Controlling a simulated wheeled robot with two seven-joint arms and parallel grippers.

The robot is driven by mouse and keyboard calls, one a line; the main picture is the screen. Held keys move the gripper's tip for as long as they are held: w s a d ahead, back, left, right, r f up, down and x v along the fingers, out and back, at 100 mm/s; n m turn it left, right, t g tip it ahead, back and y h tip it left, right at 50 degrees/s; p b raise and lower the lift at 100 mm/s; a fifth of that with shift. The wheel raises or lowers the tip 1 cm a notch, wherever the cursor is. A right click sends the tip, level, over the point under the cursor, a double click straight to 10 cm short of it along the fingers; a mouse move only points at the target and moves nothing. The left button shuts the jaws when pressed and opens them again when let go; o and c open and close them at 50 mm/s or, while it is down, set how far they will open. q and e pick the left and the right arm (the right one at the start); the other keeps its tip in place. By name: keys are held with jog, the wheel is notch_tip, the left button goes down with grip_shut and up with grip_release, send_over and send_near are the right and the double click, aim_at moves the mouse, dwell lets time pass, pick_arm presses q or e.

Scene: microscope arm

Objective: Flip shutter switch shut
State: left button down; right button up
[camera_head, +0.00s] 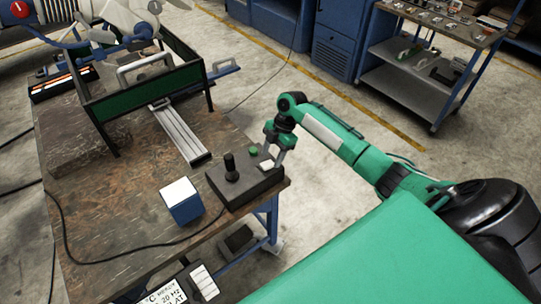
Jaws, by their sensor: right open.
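A dark control box (245,190) sits at the right front corner of the workbench. It carries an upright black joystick (231,168), a green button (253,152) and a small pale switch (267,165) near its right end. No label can be read, so I cannot confirm that the pale switch is the shutter switch, nor tell its position. My right gripper (274,156) points down at the box's right end, its open fingers close to the pale switch. I cannot tell whether they touch it. My left gripper is not in view.
The workbench (110,225) has a blue box with a white top (181,200) left of the control box. A green-sided frame (145,95) and a metal rail (180,133) stand behind. A black cable crosses the bench. A shelf cart (425,70) stands far right.

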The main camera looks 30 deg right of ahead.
aim_at(267, 165)
jog(key=shift+a+f, duration=0.2)
jog(key=shift+f, duration=0.25)
jog(key=shift+a+f, duration=0.15)
jog(key=shift+f, duration=0.25)
jog(key=shift+c, duration=0.2)
jog(key=c, duration=0.9)
jog(key=shift+s+a+r+h+p, duration=0.1)
jog(key=shift+a+r+h+p, duration=0.25)
jog(key=shift+h+p, duration=0.75)
jog(key=shift+c, duration=0.2)
jog(key=shift+a+h+p, duration=0.15)
jog(key=shift+h+p, duration=0.65)
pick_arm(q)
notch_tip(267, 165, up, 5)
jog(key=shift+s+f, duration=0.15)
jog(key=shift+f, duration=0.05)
pick_arm(e)
jog(key=shift+a+f+h, duration=0.1)
jog(key=shift+f+h, duration=0.1)
jog(key=shift+h, duration=0.3)
